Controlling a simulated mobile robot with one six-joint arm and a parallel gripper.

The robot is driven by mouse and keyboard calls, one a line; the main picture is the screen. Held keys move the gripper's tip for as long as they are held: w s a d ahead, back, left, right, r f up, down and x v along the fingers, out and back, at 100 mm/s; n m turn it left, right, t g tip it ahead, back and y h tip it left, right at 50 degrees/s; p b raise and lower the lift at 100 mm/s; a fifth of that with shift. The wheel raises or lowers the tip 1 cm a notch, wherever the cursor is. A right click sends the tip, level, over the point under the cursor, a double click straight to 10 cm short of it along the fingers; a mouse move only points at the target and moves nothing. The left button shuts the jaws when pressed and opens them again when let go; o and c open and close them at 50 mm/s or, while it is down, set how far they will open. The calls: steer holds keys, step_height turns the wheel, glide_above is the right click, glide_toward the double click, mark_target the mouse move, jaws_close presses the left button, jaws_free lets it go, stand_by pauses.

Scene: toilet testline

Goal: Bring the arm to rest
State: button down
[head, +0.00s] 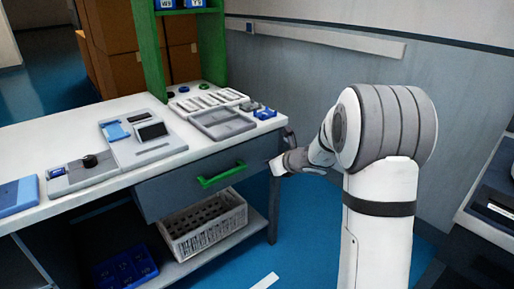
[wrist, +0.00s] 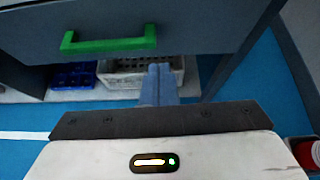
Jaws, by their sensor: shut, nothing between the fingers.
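My gripper (wrist: 158,84) shows in the wrist view with its two blue-grey fingers side by side, shut and empty. It is in front of the workbench drawer, below and right of the green drawer handle (wrist: 108,41), apart from it. In the head view my white and grey arm rises at the right and bends over towards the bench's right end. The arm's wrist is close to the right end of the drawer (head: 205,178), near the bench leg. The fingertips cannot be made out clearly there.
The white bench top (head: 95,120) carries devices, a grey tray (head: 222,123) and small blue parts (head: 264,114). A white crate (head: 203,226) and a blue bin (head: 125,269) are on the lower shelf. Another bench (head: 492,205) is at the right. Blue floor is open between.

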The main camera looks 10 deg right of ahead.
steer(key=s+a+r+n+g+p, duration=0.2)
steer(key=s+a+r+n+p, duration=0.1)
steer(key=s+r+n+p, duration=0.45)
steer(key=s+a+r+n+g+p, duration=0.35)
steer(key=s+r+n, duration=0.35)
steer(key=s+r, duration=0.25)
steer(key=s+d+r+n+g+h+p, duration=0.1)
steer(key=s+d+r+n+h+p, duration=0.2)
steer(key=s+n, duration=0.4)
steer(key=s+d+r+n+g+h+p, duration=0.1)
steer(key=s+d+r+n+h+p, duration=0.2)
steer(key=s, duration=1)
step_height(320, 180, up, 3)
steer(key=d+n+p, duration=0.1)
steer(key=n+p, duration=0.4)
steer(key=shift+d, duration=0.35)
steer(key=shift+s, duration=0.15)
